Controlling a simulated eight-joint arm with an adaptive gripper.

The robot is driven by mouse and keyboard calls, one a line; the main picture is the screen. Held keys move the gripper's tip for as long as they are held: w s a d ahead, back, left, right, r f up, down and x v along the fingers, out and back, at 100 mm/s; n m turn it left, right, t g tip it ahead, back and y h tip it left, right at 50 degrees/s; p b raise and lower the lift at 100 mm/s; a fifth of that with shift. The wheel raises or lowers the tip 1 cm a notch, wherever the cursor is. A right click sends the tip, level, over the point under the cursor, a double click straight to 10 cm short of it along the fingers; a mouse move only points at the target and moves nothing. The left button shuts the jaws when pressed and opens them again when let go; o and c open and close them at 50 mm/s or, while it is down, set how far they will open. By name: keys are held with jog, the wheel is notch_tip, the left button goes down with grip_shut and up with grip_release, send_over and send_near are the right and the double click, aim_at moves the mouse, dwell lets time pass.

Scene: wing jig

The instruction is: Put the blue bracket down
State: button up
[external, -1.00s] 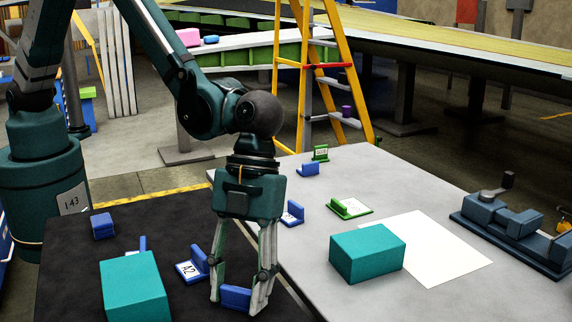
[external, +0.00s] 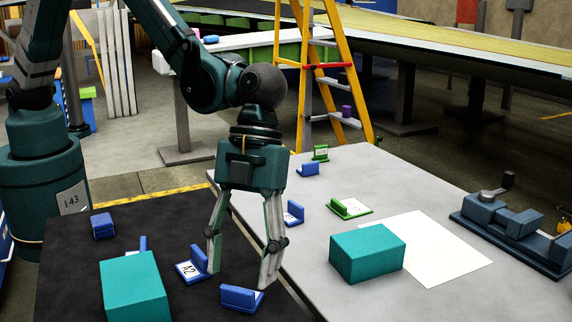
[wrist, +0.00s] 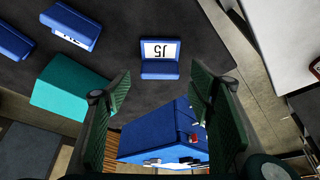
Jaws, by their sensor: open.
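A blue bracket (external: 241,298) rests on the black mat near the right edge of that dark surface, just below my gripper's fingertips. My gripper (external: 238,276) is open and empty, with its fingers spread above and behind this bracket. In the wrist view, a blue bracket (wrist: 160,58) with a white label lies ahead, between the directions of the two fingers (wrist: 160,95). Another blue bracket (external: 192,266), labelled A2, stands close to my left fingertip in the external view; whether they touch I cannot tell.
A teal box (external: 135,288) and more blue brackets (external: 103,226) share the black mat (external: 70,255). The grey table (external: 300,235) holds another teal box (external: 368,253), a white sheet (external: 432,250), a vise (external: 515,230), and blue and green brackets. A blue toolbox (wrist: 160,135) shows in the wrist view.

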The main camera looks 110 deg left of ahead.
jog(key=v, duration=0.7)
jog(key=shift+r, duration=0.35)
jog(key=shift+a, duration=0.15)
jog(key=s+a+r+n+t+y, duration=0.15)
jog(key=s+a+r+n, duration=0.25)
jog(key=s+a+r, duration=0.4)
jog(key=s+a+r+n+t, duration=0.2)
jog(key=s+a+r+n, duration=0.25)
jog(key=s+r, duration=0.55)
jog(key=s+a+n+t+y, duration=0.1)
jog(key=s+a+n, duration=0.3)
jog(key=s, duration=0.8)
jog(key=s+a+n+t+y, duration=0.2)
jog(key=s+a+n, duration=0.3)
jog(key=s+a, duration=0.3)
jog(key=shift+s+a+t, duration=0.25)
jog(key=shift+s+t, duration=0.1)
jog(key=shift+s, duration=1.55)
